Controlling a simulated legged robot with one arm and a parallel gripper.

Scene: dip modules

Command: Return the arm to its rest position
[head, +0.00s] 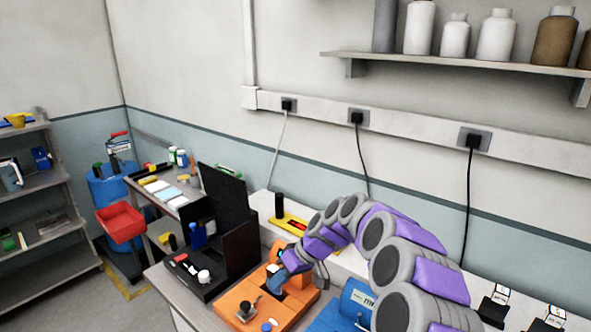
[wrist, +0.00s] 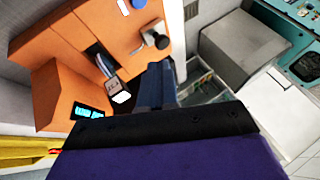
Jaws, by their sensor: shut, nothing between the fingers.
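My gripper (head: 292,264) is at the end of my purple and grey arm in the head view. It hangs over the orange module (head: 245,293) on the bench. In the wrist view my gripper (wrist: 155,76) shows as dark blue fingers, closed together and empty. The orange module (wrist: 60,88) is to their left there. It has a dark slot with a small grey piece (wrist: 112,84) in it, a black knob (wrist: 155,38) and a lit cyan display (wrist: 88,112). I cannot tell from the views whether the fingertips touch the module.
A black open case (head: 228,250) stands left of the orange module. A blue module (head: 352,302) is to its right, near my arm. A yellow tool tray (head: 290,222) lies behind. A wall shelf (head: 450,62) with bottles is above. Floor (head: 128,300) shows at the left.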

